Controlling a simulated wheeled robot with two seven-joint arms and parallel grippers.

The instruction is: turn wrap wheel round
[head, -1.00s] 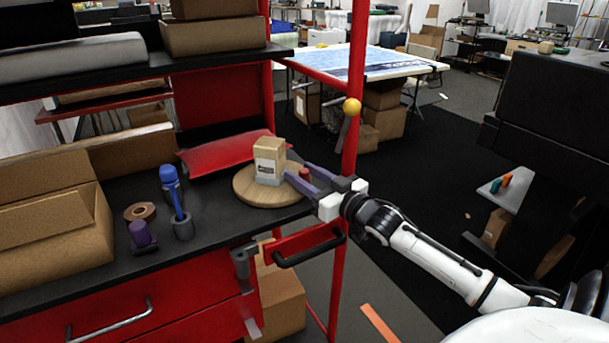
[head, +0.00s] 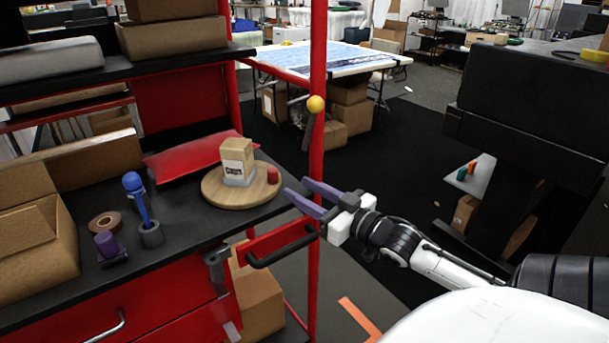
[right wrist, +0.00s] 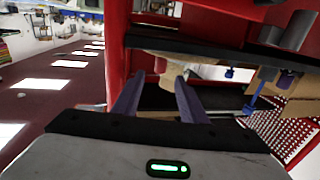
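The wrap wheel is a round wooden turntable (head: 214,193) on the black shelf of the red bench. A tan box (head: 238,158) with a white label stands upright on it. A small red knob (head: 272,175) sits on the wheel's right edge. My right gripper (head: 296,192) is just right of the wheel, its two purple fingers apart and empty, pointing at the knob side without touching. The right wrist view shows the same spread fingers (right wrist: 158,92) below the shelf edge in the picture. My left gripper is not in view.
A blue tool in a grey holder (head: 150,236), a brown tape roll (head: 104,222) and a purple stamp (head: 108,245) are left of the wheel.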

